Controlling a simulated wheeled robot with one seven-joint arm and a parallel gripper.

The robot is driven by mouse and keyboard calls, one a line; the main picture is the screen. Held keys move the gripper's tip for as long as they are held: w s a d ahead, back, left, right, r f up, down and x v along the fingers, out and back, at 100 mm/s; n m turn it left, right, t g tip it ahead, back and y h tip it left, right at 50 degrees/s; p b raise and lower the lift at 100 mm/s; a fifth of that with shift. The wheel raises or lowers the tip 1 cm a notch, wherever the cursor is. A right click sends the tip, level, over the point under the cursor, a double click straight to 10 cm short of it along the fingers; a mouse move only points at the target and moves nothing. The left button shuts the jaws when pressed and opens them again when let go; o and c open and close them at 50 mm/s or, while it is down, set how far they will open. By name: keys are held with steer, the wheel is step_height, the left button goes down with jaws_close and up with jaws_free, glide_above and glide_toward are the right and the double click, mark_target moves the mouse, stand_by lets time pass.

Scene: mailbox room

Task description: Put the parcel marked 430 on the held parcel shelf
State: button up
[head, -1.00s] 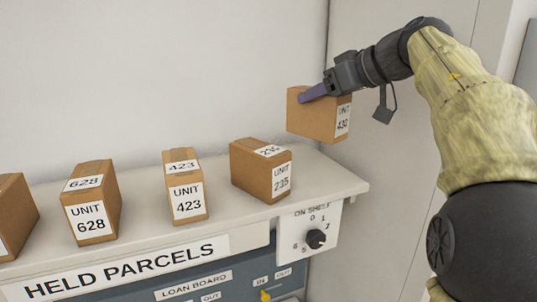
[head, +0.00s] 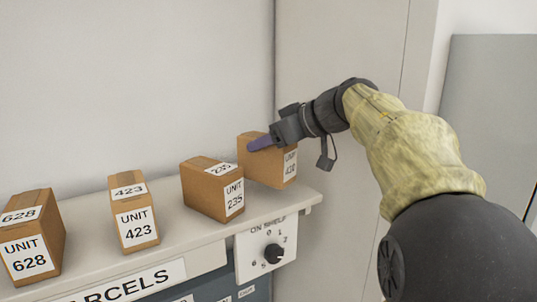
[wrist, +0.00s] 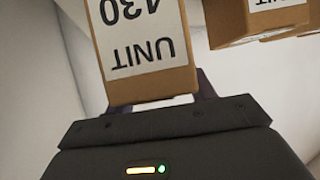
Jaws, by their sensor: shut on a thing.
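The brown parcel marked 430 (head: 262,170) is at the right end of the held parcel shelf (head: 170,240), behind and to the right of the 235 parcel. My gripper (head: 259,143) is shut on it from above and the right, one purple finger along its top edge. The parcel is close to the shelf top; I cannot tell whether its base touches, since the 235 parcel hides part of it. In the wrist view the parcel (wrist: 150,82) is between the fingers, its UNIT 430 label upside down.
Parcels 235 (head: 206,195), 423 (head: 134,215) and 628 (head: 35,245) stand in a row along the shelf. An ON SHELF dial (head: 272,254) hangs below the right end. A wall is close behind. Part of another parcel (wrist: 225,20) shows in the wrist view.

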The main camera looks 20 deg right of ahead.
mark_target(269, 154)
steer(key=shift+f, duration=1.55)
steer(key=shift+f, duration=0.1)
steer(key=o, duration=1.4)
steer(key=shift+s, duration=0.1)
steer(key=b+v, duration=0.2)
steer(key=v, duration=1)
